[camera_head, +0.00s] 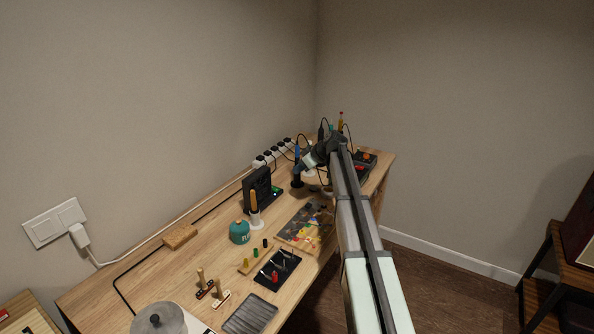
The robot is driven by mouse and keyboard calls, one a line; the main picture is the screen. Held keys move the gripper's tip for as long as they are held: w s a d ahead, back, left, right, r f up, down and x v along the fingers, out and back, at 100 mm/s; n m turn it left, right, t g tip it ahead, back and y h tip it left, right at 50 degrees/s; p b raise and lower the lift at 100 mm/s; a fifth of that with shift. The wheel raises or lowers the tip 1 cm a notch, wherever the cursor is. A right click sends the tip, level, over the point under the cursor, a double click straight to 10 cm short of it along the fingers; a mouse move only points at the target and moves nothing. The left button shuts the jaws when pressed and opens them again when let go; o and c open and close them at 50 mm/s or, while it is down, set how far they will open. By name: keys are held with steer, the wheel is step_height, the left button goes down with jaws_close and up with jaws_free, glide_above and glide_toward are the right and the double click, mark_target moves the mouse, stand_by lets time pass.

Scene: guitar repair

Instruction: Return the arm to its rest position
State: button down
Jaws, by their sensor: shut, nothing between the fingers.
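My arm reaches from the bottom right over the right part of the workbench (150,262). Its far end bends left and down near the back of the bench. My gripper (309,162) is small there, above the bench's far end, among dark tools and cables. It is shut, and I see nothing held in it. The fingertips are hard to make out. My arm hides part of the bench's right edge.
A power strip (272,155) runs along the wall. A dark box (257,186), a teal canister (239,232), a colourful mat (305,226), a black tray (277,271) and a ribbed grey tray (250,315) are on the bench. Floor (448,283) is open on the right, before a dark wooden stand (557,262).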

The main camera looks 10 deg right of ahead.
steer(key=s+d+f+m+t+h, duration=0.15)
steer(key=s+d+f+m, duration=0.35)
steer(key=d, duration=0.8)
steer(key=s+d+f+m+h, duration=0.3)
steer(key=d+f+m, duration=0.35)
steer(key=d, duration=0.55)
steer(key=s+d+f+m+g+h, duration=0.1)
steer(key=s+d+f+m+h, duration=0.2)
steer(key=s+f, duration=0.6)
steer(key=s+a+f+n+g+y, duration=0.25)
steer(key=s+a+f+g, duration=0.45)
steer(key=s+a+f, duration=1.7)
steer(key=s+a+f+n+g, duration=0.1)
steer(key=s+a, duration=0.3)
steer(key=s, duration=0.6)
steer(key=s+a+f+n+g, duration=0.1)
steer(key=s+a+f+g, duration=0.1)
steer(key=s, duration=0.8)
steer(key=s+a+f+n+g+h, duration=0.1)
steer(key=s+a, duration=0.4)
steer(key=s, duration=0.5)
steer(key=shift+s+a+f+g, duration=0.4)
steer(key=shift+f+g, duration=0.25)
steer(key=shift+g, duration=0.6)
